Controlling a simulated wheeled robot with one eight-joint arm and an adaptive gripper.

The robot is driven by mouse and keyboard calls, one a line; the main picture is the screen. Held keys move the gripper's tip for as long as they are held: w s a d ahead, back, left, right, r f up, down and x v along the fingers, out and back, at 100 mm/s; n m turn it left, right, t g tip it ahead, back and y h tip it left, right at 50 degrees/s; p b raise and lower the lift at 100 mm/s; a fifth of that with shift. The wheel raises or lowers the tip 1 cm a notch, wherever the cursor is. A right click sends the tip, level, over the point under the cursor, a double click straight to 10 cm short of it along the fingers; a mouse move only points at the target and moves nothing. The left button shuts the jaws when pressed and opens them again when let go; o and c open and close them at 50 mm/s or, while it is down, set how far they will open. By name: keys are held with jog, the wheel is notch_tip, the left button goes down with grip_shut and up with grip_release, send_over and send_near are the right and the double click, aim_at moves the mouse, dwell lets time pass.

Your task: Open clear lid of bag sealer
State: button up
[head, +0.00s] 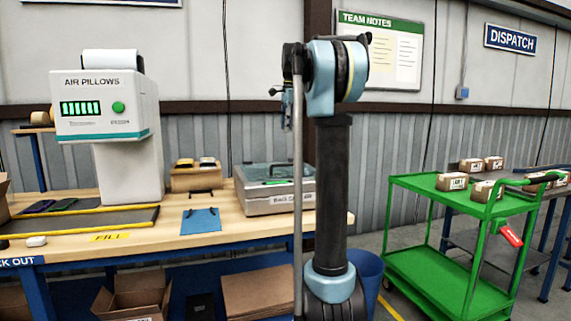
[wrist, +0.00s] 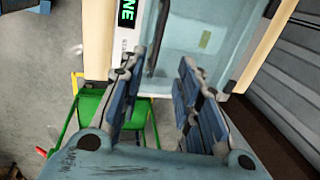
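The bag sealer (head: 280,201) is a grey box on the right part of the wooden bench, partly hidden behind my arm in the head view. Its clear lid (head: 258,172) appears to be down. In the wrist view the clear lid (wrist: 205,50) fills the upper middle, with a dark bar-like handle (wrist: 159,38) along its left side. A green display (wrist: 127,12) sits on the white strip beside it. My gripper (wrist: 162,64) is open and empty, its blue-grey fingers spread, apart from the lid as far as I can tell. In the head view my gripper (head: 286,106) hangs above the sealer.
The air pillow machine (head: 108,110) stands on the bench at left. A small carton (head: 196,177) and a blue sheet (head: 201,221) lie left of the sealer. A green cart (head: 455,205) with boxes stands right, a blue bin (head: 368,275) beside the bench.

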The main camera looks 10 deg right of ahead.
jog(key=w+f, duration=0.1)
jog(key=f, duration=0.4)
jog(key=w+f, duration=0.1)
jog(key=f, duration=0.4)
jog(key=w+f, duration=0.1)
jog(key=f, duration=0.5)
jog(key=shift+a, duration=0.25)
jog(key=shift+c, duration=0.2)
grip_shut()
